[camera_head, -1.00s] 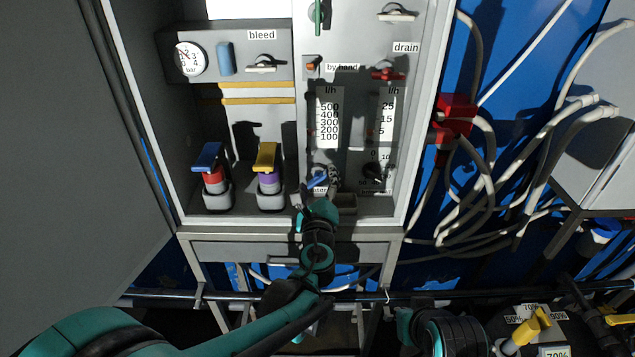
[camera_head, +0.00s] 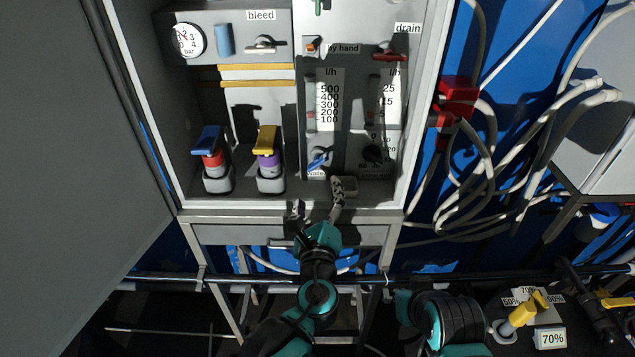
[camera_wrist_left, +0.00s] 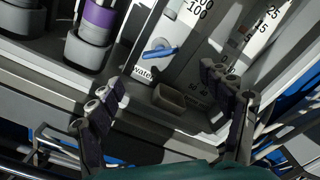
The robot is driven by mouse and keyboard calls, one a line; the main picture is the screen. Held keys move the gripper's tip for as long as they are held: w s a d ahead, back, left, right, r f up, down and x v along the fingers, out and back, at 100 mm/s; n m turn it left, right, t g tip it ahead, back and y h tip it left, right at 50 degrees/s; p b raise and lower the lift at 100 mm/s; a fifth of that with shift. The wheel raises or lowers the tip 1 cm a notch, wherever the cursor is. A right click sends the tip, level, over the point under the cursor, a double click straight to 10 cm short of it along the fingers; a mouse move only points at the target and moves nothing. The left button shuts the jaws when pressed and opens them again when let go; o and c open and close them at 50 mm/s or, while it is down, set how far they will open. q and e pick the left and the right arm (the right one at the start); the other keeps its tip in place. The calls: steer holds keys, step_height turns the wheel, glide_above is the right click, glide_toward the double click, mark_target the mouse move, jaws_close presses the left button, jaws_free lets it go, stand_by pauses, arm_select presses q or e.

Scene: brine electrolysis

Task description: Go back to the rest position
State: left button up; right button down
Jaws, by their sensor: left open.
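My left gripper (camera_head: 317,203) is open and empty, in front of the lower edge of the cabinet. Its two spread fingers also show in the left wrist view (camera_wrist_left: 165,108). The blue-handled water knob (camera_head: 318,159) on the panel is behind and above the fingers, apart from them. It shows between the fingers in the left wrist view (camera_wrist_left: 158,51). A small grey open box (camera_head: 345,187) sits below the knob, partly hidden by a finger in the head view. No fingers of my right gripper show.
The cabinet holds a blue-handled red valve (camera_head: 209,150), a yellow-handled purple valve (camera_head: 267,148) and a pressure gauge (camera_head: 188,40). White hoses (camera_head: 490,150) hang at the right. A pipe rail (camera_head: 240,281) runs below the cabinet. A yellow-handled valve (camera_head: 523,312) stands at the lower right.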

arm_select(q)
steer(key=shift+s, duration=0.4)
steer(key=s+a+f+n+g+y+b, duration=0.2)
steer(key=s+a+f+n+g, duration=0.1)
steer(key=a+f+n, duration=0.45)
steer(key=s+a+f+n+g+y+b, duration=0.2)
steer(key=a+f+n+g, duration=0.2)
steer(key=a+n, duration=0.5)
steer(key=s+a+f+n+g+h+b, duration=0.1)
steer(key=s+f+n+g+h+b, duration=0.1)
steer(key=s+f+n+g+h, duration=0.2)
steer(key=s+f+n, duration=0.3)
steer(key=s+n, duration=0.4)
steer(key=shift+a+f+b, duration=0.15)
steer(key=shift+f+b, duration=0.2)
steer(key=shift+b, duration=0.05)
stand_by(0.9)
